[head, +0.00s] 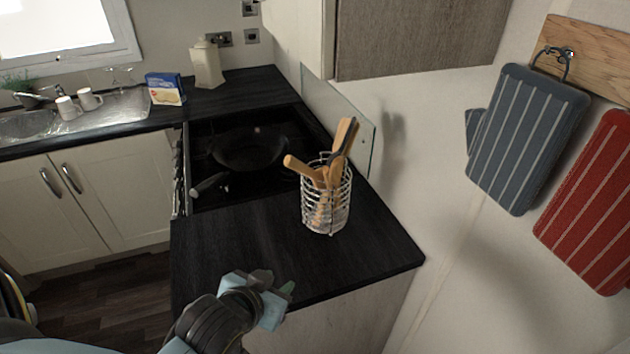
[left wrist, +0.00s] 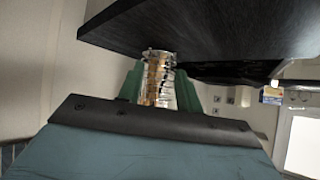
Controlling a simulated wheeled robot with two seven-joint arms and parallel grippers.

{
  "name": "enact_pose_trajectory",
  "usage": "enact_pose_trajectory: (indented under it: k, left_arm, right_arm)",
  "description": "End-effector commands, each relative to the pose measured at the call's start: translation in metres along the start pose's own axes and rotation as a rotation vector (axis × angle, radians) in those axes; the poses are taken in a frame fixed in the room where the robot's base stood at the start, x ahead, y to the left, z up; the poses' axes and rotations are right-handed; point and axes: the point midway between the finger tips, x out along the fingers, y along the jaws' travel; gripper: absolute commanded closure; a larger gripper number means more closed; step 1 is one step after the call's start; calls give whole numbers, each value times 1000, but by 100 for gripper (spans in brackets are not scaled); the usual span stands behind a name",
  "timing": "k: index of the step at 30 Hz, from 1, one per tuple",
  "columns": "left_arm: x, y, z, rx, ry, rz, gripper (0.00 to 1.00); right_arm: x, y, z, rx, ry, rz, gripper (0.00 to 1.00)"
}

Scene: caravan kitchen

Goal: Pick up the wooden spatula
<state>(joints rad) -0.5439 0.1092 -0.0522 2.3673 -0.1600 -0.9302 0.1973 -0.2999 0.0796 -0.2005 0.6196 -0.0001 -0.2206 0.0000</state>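Several wooden utensils (head: 343,138) stand in a white wire basket (head: 327,215) on the black counter; I cannot tell for sure which of them is the wooden spatula. One handle leans out to the left and others rise upright to the right, with a dark utensil among them. My left gripper (head: 284,291) is at the counter's front edge, nearer to me than the basket and apart from it. In the left wrist view its green fingers (left wrist: 159,88) are spread and empty, with the basket (left wrist: 158,62) showing beyond them. My right gripper is not in view.
A dark pan (head: 250,150) sits on the hob behind the basket, its handle pointing front left. The counter (head: 240,240) left of the basket is clear. A wall with blue-grey (head: 525,135) and red (head: 595,205) oven mitts is on the right.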

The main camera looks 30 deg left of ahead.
Motion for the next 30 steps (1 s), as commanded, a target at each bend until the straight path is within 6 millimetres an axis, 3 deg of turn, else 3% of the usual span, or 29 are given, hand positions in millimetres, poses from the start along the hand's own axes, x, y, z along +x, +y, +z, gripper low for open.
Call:
enact_pose_trajectory:
  k: [1, 6, 10, 13, 16, 21, 30]
  left_arm:
    - [-6, -5, -22, -19, 89, -12, 65]
    - [-37, -21, -96, -66, 400, -34, 65]
    - [-62, -27, -133, -80, 574, -29, 65]
    - [-72, -29, -148, -82, 644, -24, 65]
    - [-70, -29, -155, -83, 668, -21, 65]
    - [-52, -30, -167, -81, 668, -21, 65]
    - [-16, -33, -198, -82, 660, -22, 65]
  right_arm:
    - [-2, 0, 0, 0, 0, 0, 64]
    - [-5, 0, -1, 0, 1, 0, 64]
    - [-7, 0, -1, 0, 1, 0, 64]
    - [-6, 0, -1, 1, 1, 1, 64]
    - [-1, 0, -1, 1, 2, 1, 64]
    - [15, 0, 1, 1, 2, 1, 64]
    - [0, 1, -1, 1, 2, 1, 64]
